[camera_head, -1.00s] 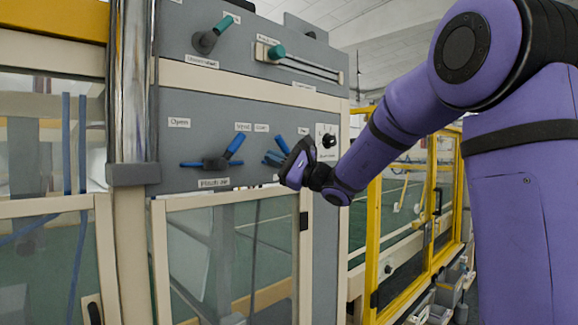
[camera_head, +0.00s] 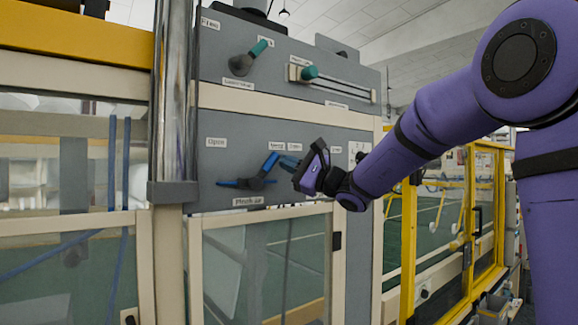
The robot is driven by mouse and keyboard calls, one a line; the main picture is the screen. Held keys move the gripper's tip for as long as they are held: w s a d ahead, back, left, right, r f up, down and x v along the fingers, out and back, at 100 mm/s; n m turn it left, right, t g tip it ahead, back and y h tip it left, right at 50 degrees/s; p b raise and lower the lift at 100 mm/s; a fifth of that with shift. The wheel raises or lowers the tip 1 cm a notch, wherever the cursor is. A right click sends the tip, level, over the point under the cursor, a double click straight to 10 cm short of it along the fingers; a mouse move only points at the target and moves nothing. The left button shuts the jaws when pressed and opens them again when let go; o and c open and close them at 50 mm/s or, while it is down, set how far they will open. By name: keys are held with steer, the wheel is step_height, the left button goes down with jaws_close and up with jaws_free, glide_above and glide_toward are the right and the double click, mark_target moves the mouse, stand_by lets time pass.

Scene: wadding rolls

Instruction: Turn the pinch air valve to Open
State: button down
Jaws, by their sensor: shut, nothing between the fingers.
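The pinch air valve (camera_head: 254,184) is on the grey panel, above a label that seems to read "Pinch air" (camera_head: 253,201). One blue arm of its handle (camera_head: 269,164) points up and right, and a flatter blue part (camera_head: 230,183) points left. The "Open" label (camera_head: 215,142) is up and left of the valve.
Above are a teal-handled lever (camera_head: 249,58) and a teal knob (camera_head: 310,73) on a slotted rail. A vertical metal post (camera_head: 173,100) stands left of the panel. A glazed door (camera_head: 265,265) is below, and a yellow frame (camera_head: 408,240) is at the right.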

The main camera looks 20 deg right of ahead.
mark_target(249, 144)
steer(key=shift+s+a+r+n+g, duration=0.1)
steer(key=shift+a+r+n+g, duration=0.1)
steer(key=shift+r+n+g, duration=0.3)
steer(key=s+a+r+n+g+h, duration=0.1)
steer(key=a+n, duration=0.2)
steer(key=n, duration=0.1)
steer(key=s+a+r+n+g+h, duration=0.1)
steer(key=a+n+g+h, duration=0.1)
steer(key=a+n, duration=0.2)
steer(key=s+a+r+n+g+h, duration=0.1)
steer(key=a+n+g+h, duration=0.1)
steer(key=a+n, duration=0.1)
steer(key=shift+s+a+n, duration=0.15)
steer(key=shift+a+n, duration=0.05)
steer(key=shift+n, duration=0.4)
steer(key=shift+f, duration=0.1)
stand_by(0.5)
steer(key=w+r+v, duration=0.1)
steer(key=r+v, duration=0.1)
steer(key=v, duration=1.1)
steer(key=shift+w+d, duration=0.3)
steer(key=shift+w, duration=0.1)
